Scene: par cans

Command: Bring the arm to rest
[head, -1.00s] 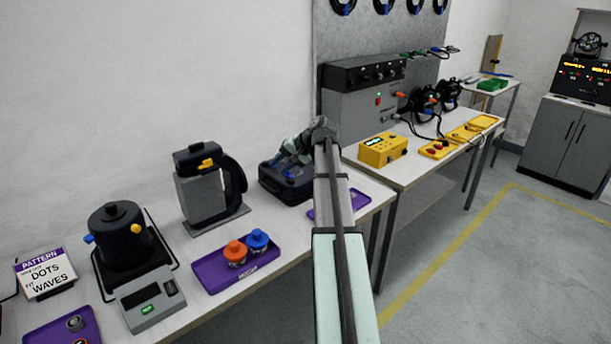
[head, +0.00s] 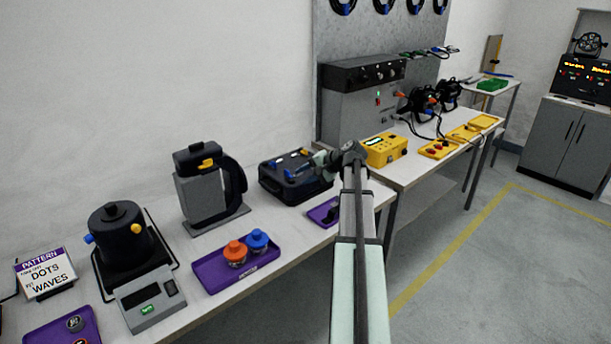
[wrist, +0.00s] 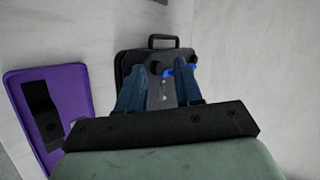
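My gripper shows in the wrist view (wrist: 160,72) with its two dark blue fingers apart and nothing visible between them. In the head view, my arm reaches up from the bottom, right of centre, with the gripper end pointing left by the right side of a black case (head: 284,192). The case has a handle and blue parts on its top; it is also ahead of the fingers in the wrist view (wrist: 151,42). The exact gap between fingertips and case cannot be told.
A small purple tray (head: 318,217) with a dark item lies beside the case. Left along the bench are a purple tray (head: 207,277) with orange and blue jars, a grey-black machine (head: 200,197), a scale (head: 150,303) carrying a black pot, and a sign. A yellow box (head: 384,150) stands right.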

